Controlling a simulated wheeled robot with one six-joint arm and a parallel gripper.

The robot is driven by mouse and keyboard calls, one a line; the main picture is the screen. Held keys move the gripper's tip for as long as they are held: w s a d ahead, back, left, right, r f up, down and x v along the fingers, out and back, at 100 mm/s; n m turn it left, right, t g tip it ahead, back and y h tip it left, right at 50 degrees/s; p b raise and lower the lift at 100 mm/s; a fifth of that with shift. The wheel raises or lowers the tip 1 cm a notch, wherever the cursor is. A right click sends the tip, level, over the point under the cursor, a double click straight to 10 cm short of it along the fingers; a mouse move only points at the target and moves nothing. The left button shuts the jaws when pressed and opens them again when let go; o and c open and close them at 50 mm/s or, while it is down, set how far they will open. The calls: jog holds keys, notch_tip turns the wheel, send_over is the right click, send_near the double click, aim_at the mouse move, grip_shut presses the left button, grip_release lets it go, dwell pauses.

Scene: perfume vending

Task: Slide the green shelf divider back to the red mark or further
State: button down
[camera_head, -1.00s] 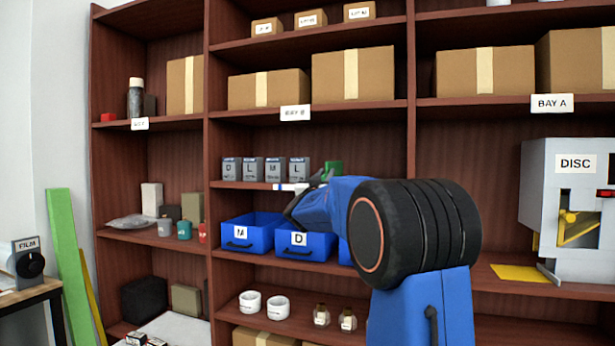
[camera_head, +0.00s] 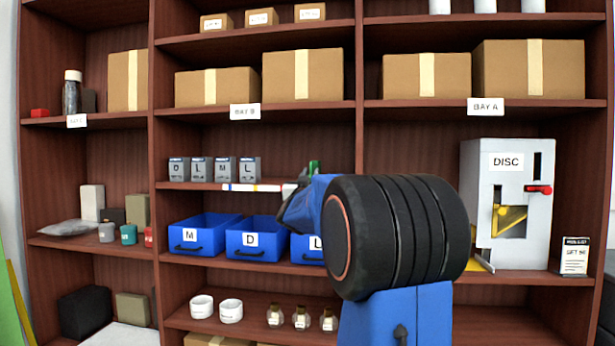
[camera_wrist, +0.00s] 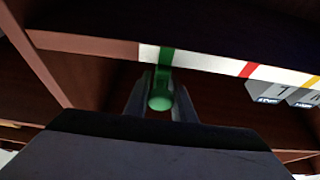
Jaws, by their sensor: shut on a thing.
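The green divider (camera_wrist: 165,56) crosses the white strip (camera_wrist: 205,63) near its left end in the wrist view. Its round green knob (camera_wrist: 160,97) is between the fingers of my gripper (camera_wrist: 162,86), which is shut on it. The red mark (camera_wrist: 247,70) lies on the strip to the right of the divider, clearly apart from it. The grey boxes (camera_wrist: 300,96) are further right, beyond the red mark. In the head view, only a small upper part of the divider (camera_head: 314,167) shows above my blue wrist, which hides the rest.
In the head view, several lettered grey boxes (camera_head: 213,169) stand left on the same shelf. Blue bins (camera_head: 204,233) sit on the shelf below. A dark upright (camera_wrist: 35,60) stands close left in the wrist view. The DISC machine (camera_head: 507,200) is at the right.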

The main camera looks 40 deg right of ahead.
jog(key=c, duration=1.5)
grip_release()
jog(key=shift+c, duration=0.2)
jog(key=shift+s+a, duration=0.1)
jog(key=v, duration=1.7)
jog(key=shift+f, duration=0.2)
jog(key=shift+a, duration=0.1)
